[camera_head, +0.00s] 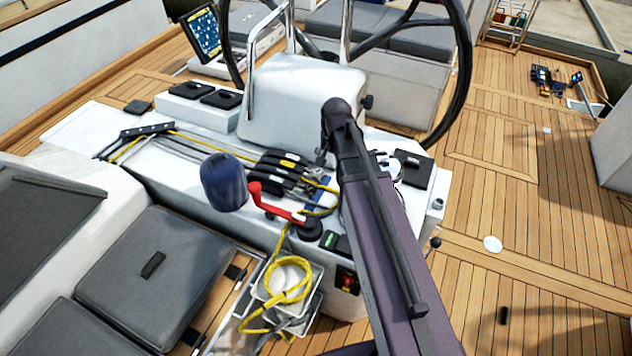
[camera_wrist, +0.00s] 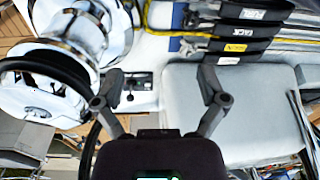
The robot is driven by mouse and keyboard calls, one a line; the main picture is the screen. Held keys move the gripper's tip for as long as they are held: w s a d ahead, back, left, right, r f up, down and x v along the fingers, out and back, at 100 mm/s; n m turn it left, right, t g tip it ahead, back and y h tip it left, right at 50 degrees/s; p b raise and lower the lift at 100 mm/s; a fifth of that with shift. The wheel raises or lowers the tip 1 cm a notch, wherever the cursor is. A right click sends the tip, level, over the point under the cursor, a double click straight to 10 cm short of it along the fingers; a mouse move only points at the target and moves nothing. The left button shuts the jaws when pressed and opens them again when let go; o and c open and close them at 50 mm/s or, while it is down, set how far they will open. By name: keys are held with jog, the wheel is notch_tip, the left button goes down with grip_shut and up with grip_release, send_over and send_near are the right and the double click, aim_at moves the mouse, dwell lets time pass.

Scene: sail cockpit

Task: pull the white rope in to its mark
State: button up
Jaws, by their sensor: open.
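The rope clutches (camera_head: 283,172) are a row of black levers with white and yellow labels on the white console. They also show in the wrist view (camera_wrist: 240,31). Thin pale lines (camera_wrist: 295,44) run out of them to the right there; I cannot tell which is the white rope, and I make out no mark. A yellow rope (camera_wrist: 178,33) passes beside a chrome winch (camera_wrist: 112,30), left of the clutches. My gripper (camera_wrist: 163,87) is open and empty, its fingers spread over the console. In the head view my arm hides it and part of the winch (camera_head: 391,168).
A red handle (camera_head: 275,204) and a dark blue rounded object (camera_head: 223,182) stand near the clutches. Yellow rope coils hang over a pale bin (camera_head: 306,311) below. A steering wheel (camera_head: 467,70) rises behind the console. The teak deck (camera_head: 540,220) at right is mostly clear.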

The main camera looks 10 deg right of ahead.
aim_at(318, 171)
jog(key=w+f+m+t+b, duration=0.1)
jog(key=w+f+m+b, duration=0.7)
jog(key=w, duration=0.6)
jog(key=shift+w+d+f+b, duration=0.4)
jog(key=shift+f+b, duration=0.35)
jog(key=shift+f, duration=0.65)
jog(key=shift+f, duration=0.2)
jog(key=f+b, duration=0.4)
jog(key=w+f+b, duration=0.1)
jog(key=f+b, duration=0.3)
jog(key=b, duration=0.1)
jog(key=w+a+f+b, duration=0.1)
jog(key=f+b, duration=0.3)
jog(key=f, duration=0.1)
jog(key=shift+w+f+b, duration=0.1)
jog(key=shift+w+b, duration=0.1)
jog(key=shift+b, duration=0.1)
